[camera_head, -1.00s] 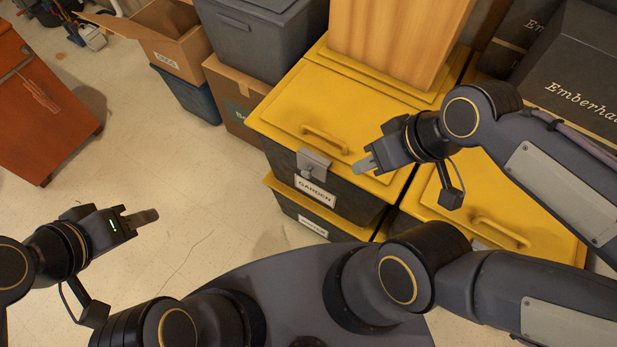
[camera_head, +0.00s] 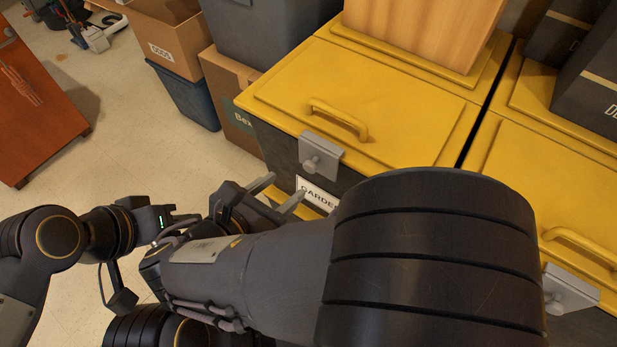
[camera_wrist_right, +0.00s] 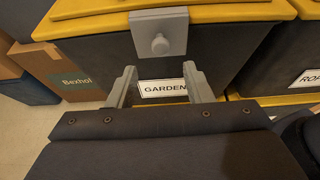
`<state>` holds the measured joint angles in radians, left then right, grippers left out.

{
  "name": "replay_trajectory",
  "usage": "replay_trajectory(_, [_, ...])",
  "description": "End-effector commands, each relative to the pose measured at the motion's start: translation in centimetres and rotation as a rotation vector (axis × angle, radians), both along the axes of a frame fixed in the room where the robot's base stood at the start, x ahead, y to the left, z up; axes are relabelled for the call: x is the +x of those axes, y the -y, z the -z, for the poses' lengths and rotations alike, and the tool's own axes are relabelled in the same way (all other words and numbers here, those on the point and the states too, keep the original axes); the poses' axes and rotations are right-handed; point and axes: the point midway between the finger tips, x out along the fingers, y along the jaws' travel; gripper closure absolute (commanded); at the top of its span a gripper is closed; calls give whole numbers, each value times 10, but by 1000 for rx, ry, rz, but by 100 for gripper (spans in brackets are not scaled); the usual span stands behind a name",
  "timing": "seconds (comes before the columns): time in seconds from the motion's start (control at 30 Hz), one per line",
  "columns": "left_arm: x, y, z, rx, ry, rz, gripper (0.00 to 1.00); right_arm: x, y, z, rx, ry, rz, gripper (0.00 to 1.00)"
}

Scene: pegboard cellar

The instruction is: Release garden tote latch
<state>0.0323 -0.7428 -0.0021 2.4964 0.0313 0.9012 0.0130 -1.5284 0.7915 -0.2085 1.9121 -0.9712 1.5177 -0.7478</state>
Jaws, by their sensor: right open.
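The garden tote (camera_head: 400,110) has a yellow lid with a handle and a dark body. Its grey latch (camera_head: 322,155) with a round knob hangs down over the front from the lid's edge; it also shows in the right wrist view (camera_wrist_right: 159,22). The white GARDEN label (camera_wrist_right: 164,88) is below the latch. My right gripper (camera_head: 288,185) is open and empty, in front of the tote just below the latch. In the wrist view its fingers (camera_wrist_right: 160,72) flank the label, below the knob. My left gripper (camera_head: 185,220) is at the left, away from the tote, its fingers partly hidden.
A wooden box (camera_head: 425,28) stands on the tote's lid. Another yellow-lidded tote (camera_head: 550,170) is close on the right. A cardboard box (camera_head: 228,105), a grey bin (camera_head: 270,35) and a blue bin (camera_head: 188,95) are on the left.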

Motion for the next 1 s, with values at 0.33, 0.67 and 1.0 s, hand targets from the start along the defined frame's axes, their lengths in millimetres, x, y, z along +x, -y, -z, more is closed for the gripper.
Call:
replay_trajectory(0.33, [0,0,19,0,0,0,64,40,31,23,3,-5,5,54])
replay_trajectory(0.67, [0,0,22,0,0,0,64,54,41,27,5,-4,5,54])
replay_trajectory(1.0, [0,0,22,0,0,0,64,54,40,27,5,-5,4,79])
